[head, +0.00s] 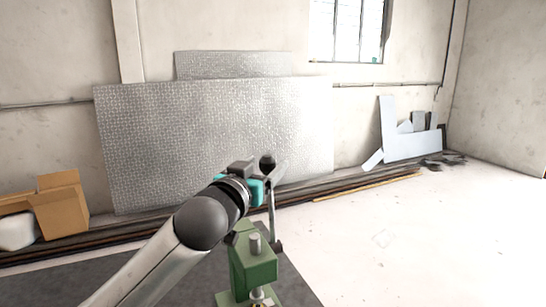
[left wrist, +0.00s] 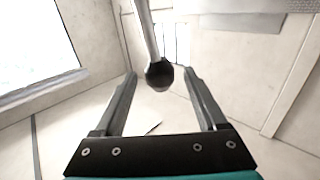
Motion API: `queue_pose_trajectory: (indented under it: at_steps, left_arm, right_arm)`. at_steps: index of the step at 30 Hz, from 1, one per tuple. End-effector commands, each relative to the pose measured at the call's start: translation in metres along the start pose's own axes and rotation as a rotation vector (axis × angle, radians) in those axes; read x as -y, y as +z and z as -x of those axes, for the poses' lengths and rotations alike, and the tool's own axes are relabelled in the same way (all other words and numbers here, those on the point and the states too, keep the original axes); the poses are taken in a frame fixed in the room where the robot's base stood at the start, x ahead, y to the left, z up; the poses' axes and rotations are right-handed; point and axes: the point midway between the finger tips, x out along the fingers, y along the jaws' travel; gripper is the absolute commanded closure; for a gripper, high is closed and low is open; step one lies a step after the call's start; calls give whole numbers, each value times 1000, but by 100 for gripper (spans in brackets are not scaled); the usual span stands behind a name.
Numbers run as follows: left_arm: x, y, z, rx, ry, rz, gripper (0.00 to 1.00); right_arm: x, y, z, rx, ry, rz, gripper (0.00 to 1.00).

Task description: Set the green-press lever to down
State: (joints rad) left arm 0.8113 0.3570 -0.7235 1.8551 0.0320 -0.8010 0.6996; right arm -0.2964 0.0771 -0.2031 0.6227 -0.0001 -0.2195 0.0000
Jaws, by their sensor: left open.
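The green press (head: 254,264) stands at the bottom middle of the head view. Its lever (head: 272,215) rises steeply from the right side of the press, with a dark ball knob (head: 268,160) at the top. My left gripper (head: 274,176) is at the knob, partly hidden behind its own wrist. In the left wrist view the knob (left wrist: 160,74) shows between the tips of the two open fingers, with a gap on each side. I cannot tell whether it is level with the tips or beyond them. My right gripper is not in view.
A dark mat or surface (head: 140,282) lies around the press. Behind it, long bars lie along the wall below large metal sheets (head: 210,130). A cardboard box (head: 60,205) is at the left.

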Motion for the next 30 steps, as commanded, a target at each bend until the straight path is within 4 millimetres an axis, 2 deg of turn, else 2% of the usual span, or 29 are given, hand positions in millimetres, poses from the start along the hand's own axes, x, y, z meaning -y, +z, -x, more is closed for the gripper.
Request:
queue_pose_trajectory:
  at_steps: [6,12,26,30]
  left_arm:
    - [0,-1,-27,0,-1,-1,26]
    - [0,0,-43,1,0,0,26]
    - [0,0,-50,0,0,0,26]
    - [0,0,-50,0,0,0,40]
  right_arm:
    - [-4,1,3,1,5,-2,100]
    - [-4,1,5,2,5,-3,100]
    - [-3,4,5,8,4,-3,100]
    - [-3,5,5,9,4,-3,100]
